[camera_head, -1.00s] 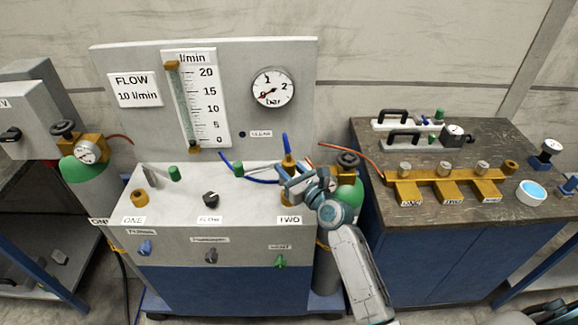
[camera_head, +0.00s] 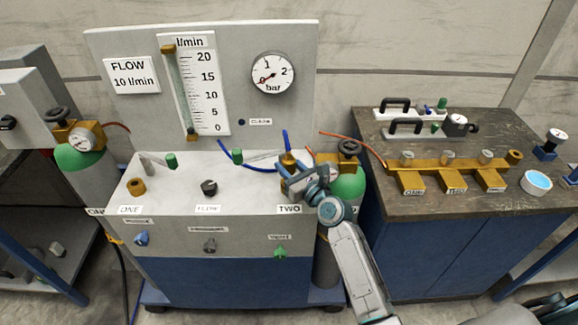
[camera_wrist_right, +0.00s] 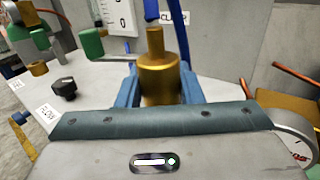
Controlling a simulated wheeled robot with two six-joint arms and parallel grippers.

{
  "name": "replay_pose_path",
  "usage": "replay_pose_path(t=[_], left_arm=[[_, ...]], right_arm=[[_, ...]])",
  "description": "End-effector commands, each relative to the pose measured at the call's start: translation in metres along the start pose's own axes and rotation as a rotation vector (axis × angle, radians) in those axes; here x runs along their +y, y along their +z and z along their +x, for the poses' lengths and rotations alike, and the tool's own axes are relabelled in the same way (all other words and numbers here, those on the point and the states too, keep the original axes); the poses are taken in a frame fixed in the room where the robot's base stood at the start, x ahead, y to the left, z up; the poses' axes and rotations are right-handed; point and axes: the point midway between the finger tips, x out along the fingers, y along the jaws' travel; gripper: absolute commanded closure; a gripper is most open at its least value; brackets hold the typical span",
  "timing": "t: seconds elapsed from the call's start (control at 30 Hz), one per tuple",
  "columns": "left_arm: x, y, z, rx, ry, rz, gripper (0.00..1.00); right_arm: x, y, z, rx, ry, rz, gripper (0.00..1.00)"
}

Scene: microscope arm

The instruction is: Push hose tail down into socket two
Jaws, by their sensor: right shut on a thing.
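The brass hose tail (camera_head: 288,159), with a blue hose (camera_head: 286,138) rising from its top, stands roughly upright over the right part of the grey flow cabinet. My right gripper (camera_head: 285,176) is shut on it, near the TWO label (camera_head: 288,209). In the right wrist view, the wide brass body (camera_wrist_right: 158,76) sits between the blue fingers, with its narrow stem pointing up. Socket two is hidden behind the gripper and the hose tail, so I cannot tell whether the tail touches it or is inside it. My left gripper is not in view.
A green-tipped lever (camera_head: 238,156) lies just left of the hose tail. A brass socket (camera_head: 136,186) stands by label ONE, and a black FLOW knob (camera_head: 209,187) is mid-top. A green cylinder (camera_head: 347,185) stands close right of my gripper. A brass manifold (camera_head: 449,174) is on the dark bench.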

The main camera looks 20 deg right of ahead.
Motion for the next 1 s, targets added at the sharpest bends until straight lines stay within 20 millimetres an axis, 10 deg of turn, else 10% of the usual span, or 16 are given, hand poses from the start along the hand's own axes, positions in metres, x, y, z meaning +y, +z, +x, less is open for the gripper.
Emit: replay_pose_path(t=[1.0], left_arm=[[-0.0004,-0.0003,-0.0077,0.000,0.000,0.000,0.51]], right_arm=[[0.0001,0.0014,-0.0002,-0.001,0.000,0.000,0.94]])
